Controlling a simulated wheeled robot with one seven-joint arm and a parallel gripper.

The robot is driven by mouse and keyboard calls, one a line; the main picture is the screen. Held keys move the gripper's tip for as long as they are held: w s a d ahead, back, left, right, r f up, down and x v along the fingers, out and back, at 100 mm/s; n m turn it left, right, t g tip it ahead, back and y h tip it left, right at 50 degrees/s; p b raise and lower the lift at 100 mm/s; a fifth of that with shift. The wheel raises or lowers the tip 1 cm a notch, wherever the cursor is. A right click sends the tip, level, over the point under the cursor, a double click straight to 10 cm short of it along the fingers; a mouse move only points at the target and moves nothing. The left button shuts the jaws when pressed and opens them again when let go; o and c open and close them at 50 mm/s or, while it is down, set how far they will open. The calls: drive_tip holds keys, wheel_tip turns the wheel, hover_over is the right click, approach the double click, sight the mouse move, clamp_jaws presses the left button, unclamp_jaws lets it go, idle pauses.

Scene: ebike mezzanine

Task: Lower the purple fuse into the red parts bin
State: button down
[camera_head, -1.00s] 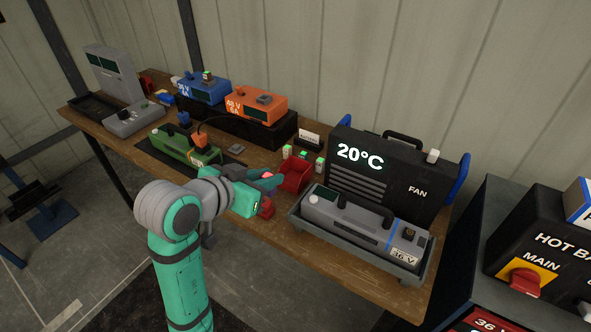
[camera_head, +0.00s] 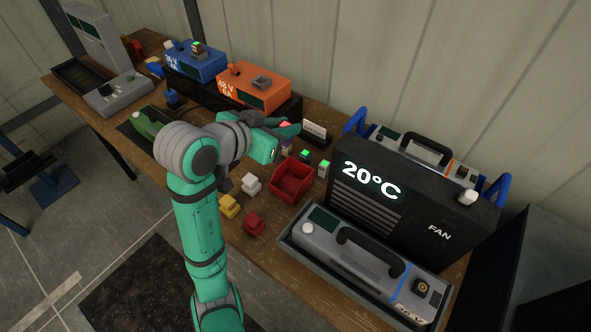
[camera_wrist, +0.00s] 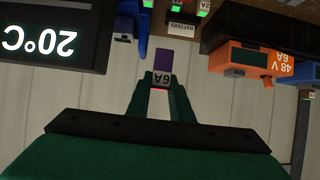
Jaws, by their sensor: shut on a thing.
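My gripper (camera_head: 288,128) is at the end of the green arm, above the back left of the red parts bin (camera_head: 292,193). It is shut on the purple fuse (camera_wrist: 164,60), which shows between and beyond the fingertips (camera_wrist: 161,82) in the wrist view, with a pale label reading 6A. The fuse is outside the bin.
Green-topped pieces (camera_head: 323,168) stand close behind the bin, by a small BATTERY sign (camera_head: 315,130). The black fan heater (camera_head: 410,190) and a grey case (camera_head: 365,265) are at the right. White (camera_head: 251,184), yellow (camera_head: 230,206) and red (camera_head: 254,224) blocks lie left of the bin.

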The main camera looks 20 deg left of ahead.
drive_tip(key=shift+w+f, duration=0.25)
drive_tip(key=shift+f, duration=0.1)
wheel_tip(320, 180, down, 9)
drive_tip(key=shift+f, duration=0.15)
idle(0.5)
drive_tip(key=shift+w+d, duration=0.25)
drive_tip(key=shift+w, duration=0.5)
drive_tip(key=shift+f, duration=2.8)
drive_tip(key=shift+f, duration=2.4)
idle(0.6)
